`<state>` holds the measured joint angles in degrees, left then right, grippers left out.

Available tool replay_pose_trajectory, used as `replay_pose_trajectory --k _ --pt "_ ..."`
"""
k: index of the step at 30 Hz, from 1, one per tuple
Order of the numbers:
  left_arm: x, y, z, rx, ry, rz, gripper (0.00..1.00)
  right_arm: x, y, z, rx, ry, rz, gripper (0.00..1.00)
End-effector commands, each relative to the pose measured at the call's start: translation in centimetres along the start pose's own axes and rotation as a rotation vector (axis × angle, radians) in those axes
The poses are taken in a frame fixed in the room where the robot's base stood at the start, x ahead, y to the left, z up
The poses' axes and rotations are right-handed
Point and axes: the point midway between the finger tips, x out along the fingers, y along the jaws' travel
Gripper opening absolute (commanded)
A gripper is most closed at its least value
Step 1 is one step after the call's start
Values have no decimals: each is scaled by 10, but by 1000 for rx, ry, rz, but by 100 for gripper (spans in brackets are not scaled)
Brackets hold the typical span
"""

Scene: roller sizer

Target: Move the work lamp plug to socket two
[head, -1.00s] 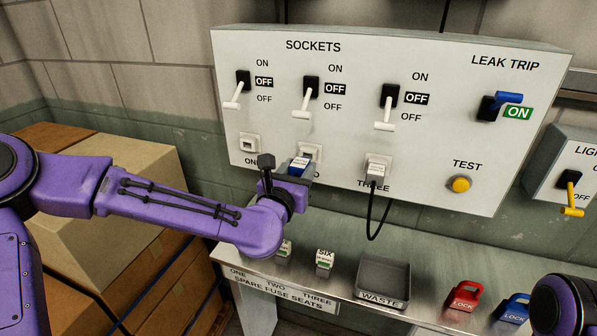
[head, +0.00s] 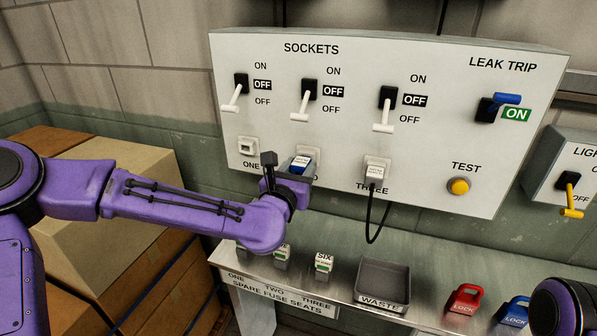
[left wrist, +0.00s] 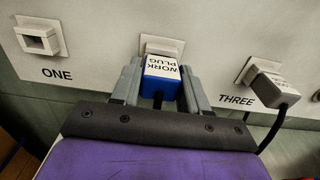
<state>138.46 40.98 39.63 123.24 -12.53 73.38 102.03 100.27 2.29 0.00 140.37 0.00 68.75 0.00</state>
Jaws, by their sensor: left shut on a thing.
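The work lamp plug (left wrist: 161,75) is blue with a white label reading "WORK PLUG" in the left wrist view. My left gripper (left wrist: 158,85) is shut on it, one finger on each side. The plug is right in front of socket two (left wrist: 165,45); whether its pins are seated I cannot tell. In the head view the plug (head: 300,164) shows at socket two, with my left gripper (head: 290,182) below it partly hiding the socket. Socket one (head: 248,147) is empty. My right gripper is not in view.
A grey plug (head: 375,173) with a black cable sits in socket three. Three socket levers stand below their black OFF marks. The shelf below holds a waste tray (head: 383,283), fuses, a red lock (head: 465,297) and a blue lock (head: 515,311). Boxes stand at the left.

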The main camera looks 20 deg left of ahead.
Motion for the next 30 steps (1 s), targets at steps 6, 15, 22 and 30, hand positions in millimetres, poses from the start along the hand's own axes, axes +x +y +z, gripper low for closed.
replay_pose_trajectory --k 6,15,22,30 --pt "6 0 -1 0 0 1 0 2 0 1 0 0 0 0" --pt "12 0 0 -1 0 0 54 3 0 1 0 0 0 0" --pt "12 0 0 0 0 1 74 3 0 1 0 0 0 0" --pt "-9 0 -3 -3 -1 0 74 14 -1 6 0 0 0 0"
